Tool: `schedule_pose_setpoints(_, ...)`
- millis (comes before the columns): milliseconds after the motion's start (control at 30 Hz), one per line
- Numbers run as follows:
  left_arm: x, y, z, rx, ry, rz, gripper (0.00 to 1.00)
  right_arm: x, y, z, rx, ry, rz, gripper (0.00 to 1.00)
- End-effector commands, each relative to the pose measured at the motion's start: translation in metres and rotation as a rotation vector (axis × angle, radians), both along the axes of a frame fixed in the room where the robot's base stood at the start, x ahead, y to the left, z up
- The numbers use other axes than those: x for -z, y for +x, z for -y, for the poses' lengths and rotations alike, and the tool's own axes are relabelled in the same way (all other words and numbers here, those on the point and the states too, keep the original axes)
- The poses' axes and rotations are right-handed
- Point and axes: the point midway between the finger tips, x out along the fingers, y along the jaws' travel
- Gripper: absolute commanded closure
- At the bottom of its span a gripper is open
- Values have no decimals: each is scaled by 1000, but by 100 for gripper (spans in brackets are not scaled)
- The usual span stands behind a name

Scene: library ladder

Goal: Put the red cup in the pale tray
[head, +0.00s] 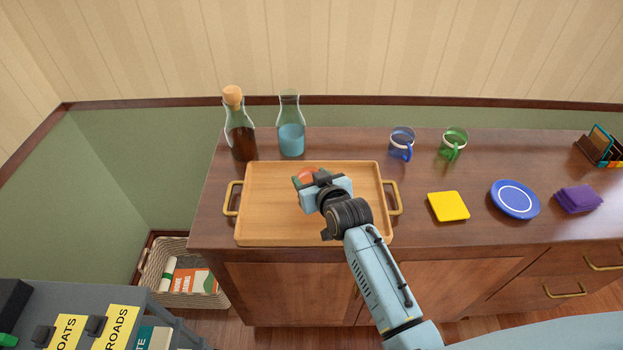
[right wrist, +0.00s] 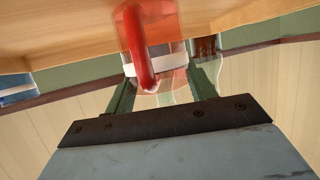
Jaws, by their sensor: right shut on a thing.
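The pale wooden tray (head: 262,222) with brass handles lies on the left part of the brown cabinet top. My right gripper (head: 304,183) is over the tray's middle and shut on the red cup (head: 309,172). In the head view the gripper hides most of the cup. In the right wrist view the see-through red cup (right wrist: 128,28), with its red handle and white band, is between the two green fingers of the gripper (right wrist: 163,80). I cannot tell whether the cup touches the tray. My left gripper is not in view.
A corked bottle (head: 240,140) and a carafe of blue liquid (head: 291,138) stand behind the tray. A blue mug (head: 401,145), green mug (head: 452,142), yellow square (head: 448,206), blue plate (head: 515,200) and purple cloth (head: 578,199) are to the right. The tray's left part is clear.

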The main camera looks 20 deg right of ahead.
Motion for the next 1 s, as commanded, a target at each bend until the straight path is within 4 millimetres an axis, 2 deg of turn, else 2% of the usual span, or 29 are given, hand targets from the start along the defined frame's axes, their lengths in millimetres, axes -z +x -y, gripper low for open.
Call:
schedule_pose_setpoints(167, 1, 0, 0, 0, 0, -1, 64, 2, 0, 0, 0, 0, 1, 72)
schedule_pose_setpoints(200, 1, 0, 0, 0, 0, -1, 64, 3, 0, 0, 0, 0, -1, 44)
schedule_pose_setpoints(367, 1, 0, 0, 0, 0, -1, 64, 2, 0, 0, 0, 0, 0, 23)
schedule_pose_setpoints(733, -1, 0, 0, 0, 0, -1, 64, -2, -2, 0, 0, 0, 0, 23)
schedule_pose_setpoints(867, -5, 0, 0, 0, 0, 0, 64, -8, -17, 2, 0, 0, -1, 23)
schedule_pose_setpoints(1000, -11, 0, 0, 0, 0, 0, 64, -19, -43, 4, -1, 1, -1, 23)
